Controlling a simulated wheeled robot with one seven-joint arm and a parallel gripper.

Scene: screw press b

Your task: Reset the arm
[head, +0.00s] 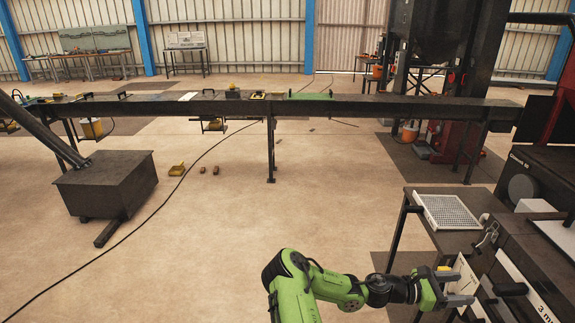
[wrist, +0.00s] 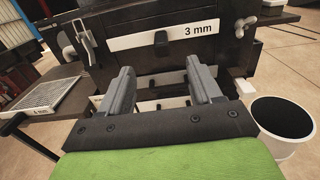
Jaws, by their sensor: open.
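My green arm (head: 322,284) reaches right from the bottom middle of the head view. My gripper (head: 467,288) is at the front of the dark machine (head: 530,262) at the lower right. In the wrist view my gripper (wrist: 160,82) is open, with two grey fingers pointing at the machine front and nothing visible between them. Beyond the fingers is a dark panel with a white "3 mm" label (wrist: 199,31) and a dark knob (wrist: 161,42) on it. Below that panel, paler strips with dark knobs show between the fingers. I cannot tell whether the fingertips touch the machine.
A side table (head: 412,199) with a white grid tray (head: 447,212) stands left of the machine. A white bucket with dark contents (wrist: 283,122) stands right of my gripper. A long dark conveyor (head: 350,105) crosses the back. Open floor (head: 235,230) lies left of my arm.

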